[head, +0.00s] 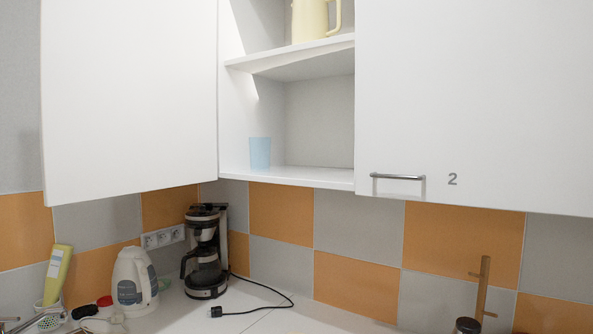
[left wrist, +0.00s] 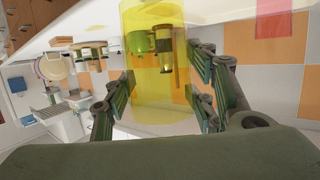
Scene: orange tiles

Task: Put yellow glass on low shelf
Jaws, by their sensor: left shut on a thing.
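The yellow glass (left wrist: 152,100) is see-through and fills the middle of the left wrist view. My left gripper (left wrist: 160,84) is shut on it, with fingers on both sides of the glass. The glass and both grippers do not show in the head view. The low shelf (head: 312,177) is the bottom board of the open white cabinet in the head view. A light blue glass (head: 260,153) stands on its left part, and the right part is bare.
An upper shelf (head: 300,57) bears a pale yellow jug (head: 310,20). A cabinet door (head: 130,100) is on the left, and a closed door (head: 470,90) with a handle is on the right. A coffee maker (head: 205,252) and a kettle (head: 133,281) stand on the counter below.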

